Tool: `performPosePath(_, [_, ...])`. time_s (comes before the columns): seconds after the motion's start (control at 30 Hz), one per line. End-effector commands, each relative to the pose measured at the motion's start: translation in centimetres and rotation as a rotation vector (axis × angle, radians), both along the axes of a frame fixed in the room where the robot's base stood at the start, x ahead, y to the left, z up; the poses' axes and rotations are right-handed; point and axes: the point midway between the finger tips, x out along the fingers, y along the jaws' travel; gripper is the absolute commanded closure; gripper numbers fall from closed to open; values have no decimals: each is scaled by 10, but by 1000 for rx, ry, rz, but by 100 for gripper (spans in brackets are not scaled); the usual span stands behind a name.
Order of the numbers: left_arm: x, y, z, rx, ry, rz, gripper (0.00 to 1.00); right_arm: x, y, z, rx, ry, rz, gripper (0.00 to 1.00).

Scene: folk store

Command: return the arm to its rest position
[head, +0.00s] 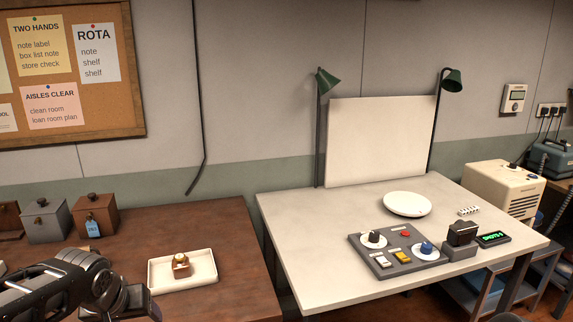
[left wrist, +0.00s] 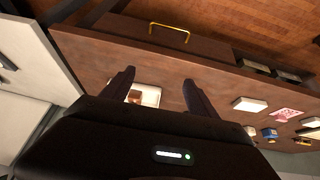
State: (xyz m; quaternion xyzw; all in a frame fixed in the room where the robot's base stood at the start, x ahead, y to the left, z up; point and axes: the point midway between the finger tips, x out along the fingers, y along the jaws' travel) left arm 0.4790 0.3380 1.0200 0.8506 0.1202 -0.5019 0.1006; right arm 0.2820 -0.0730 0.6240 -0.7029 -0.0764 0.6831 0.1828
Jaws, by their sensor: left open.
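My left arm (head: 75,285) reaches in from the lower left of the head view, over the front of the brown wooden table. My left gripper (left wrist: 156,78) shows in the left wrist view with its two dark fingers spread apart and nothing between the tips. Beyond the fingers, on the table, is a white tray (left wrist: 152,92) holding a small brown object (left wrist: 134,96). In the head view the tray (head: 204,281) lies right of the arm, with the small brown and gold object (head: 181,266) upright in it. My right gripper is in neither view.
Lidded boxes (head: 96,216) stand at the back left of the brown table (head: 205,225). A pale table (head: 290,225) at the right holds a grey control panel (head: 398,268), a white round dish (head: 407,204) and a backboard (head: 380,140) between green lamps. A gap separates the tables.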

Motion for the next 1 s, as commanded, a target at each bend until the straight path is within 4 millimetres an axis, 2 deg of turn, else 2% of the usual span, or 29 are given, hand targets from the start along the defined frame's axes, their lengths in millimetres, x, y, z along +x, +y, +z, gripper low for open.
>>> performPosePath(0.17, [22, -26, -6, -35, -88, -84, 31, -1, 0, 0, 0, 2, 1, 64])
performPosePath(0.27, [37, -50, -23, -66, -124, -143, 31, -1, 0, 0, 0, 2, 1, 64])
performPosePath(0.37, [47, -75, -49, -99, -144, -196, 31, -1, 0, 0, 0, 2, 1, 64])
performPosePath(0.47, [52, -103, -85, -140, -148, -239, 31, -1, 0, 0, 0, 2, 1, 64])
performPosePath(0.57, [49, -134, -133, -187, -136, -274, 31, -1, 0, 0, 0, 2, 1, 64])
performPosePath(0.67, [29, -169, -197, -242, -89, -289, 31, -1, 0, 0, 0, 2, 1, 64])
performPosePath(0.7, [15, -182, -225, -261, -61, -290, 31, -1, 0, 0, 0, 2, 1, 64])
performPosePath(0.77, [-11, -199, -264, -287, -10, -286, 31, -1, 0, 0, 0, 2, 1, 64])
performPosePath(0.8, [-31, -209, -288, -304, 31, -281, 31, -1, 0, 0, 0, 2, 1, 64])
performPosePath(0.9, [-86, -231, -336, -341, 145, -263, 31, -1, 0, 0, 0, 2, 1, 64])
performPosePath(1.0, [-137, -247, -367, -376, 261, -251, 31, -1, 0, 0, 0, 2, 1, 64])
